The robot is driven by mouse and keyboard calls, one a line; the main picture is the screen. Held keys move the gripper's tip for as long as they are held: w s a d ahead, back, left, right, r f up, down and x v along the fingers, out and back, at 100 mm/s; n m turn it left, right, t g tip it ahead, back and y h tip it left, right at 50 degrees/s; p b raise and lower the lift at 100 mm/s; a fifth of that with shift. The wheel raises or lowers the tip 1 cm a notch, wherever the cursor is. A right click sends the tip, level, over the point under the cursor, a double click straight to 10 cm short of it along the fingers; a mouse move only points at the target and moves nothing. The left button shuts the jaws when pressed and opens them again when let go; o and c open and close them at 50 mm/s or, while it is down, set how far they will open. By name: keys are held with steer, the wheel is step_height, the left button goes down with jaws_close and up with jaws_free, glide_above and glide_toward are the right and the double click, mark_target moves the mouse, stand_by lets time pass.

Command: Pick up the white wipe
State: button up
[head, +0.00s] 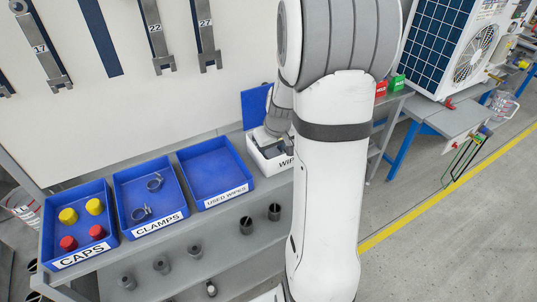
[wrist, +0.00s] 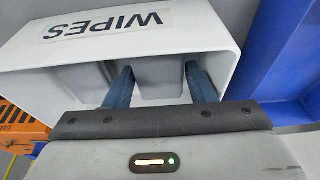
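The white box labelled WIPES (head: 258,158) stands at the right end of the row of bins in the head view. It also fills the top of the wrist view (wrist: 215,40). My gripper (wrist: 158,74) reaches into this box. Its two blue fingers stand apart inside the box, with a grey-white surface between them. I cannot tell whether that surface is a white wipe or the box's inside. No wipe shows clearly in either view. In the head view my arm hides part of the box and the fingertips.
Left of the box stand blue bins: USED WIPES (head: 226,193), empty; CLAMPS (head: 158,228), with metal clamps; and CAPS (head: 80,254), with yellow and red caps. Grey cylindrical fittings stand on the lower shelf (head: 190,280). A blue panel (head: 254,105) rises behind the box.

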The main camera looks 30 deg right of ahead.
mark_target(271, 152)
steer(key=c, duration=0.6)
step_height(271, 152, up, 10)
steer(key=shift+r+b, duration=0.1)
steer(key=shift+b, duration=0.2)
steer(key=o, duration=0.5)
steer(key=c, duration=0.4)
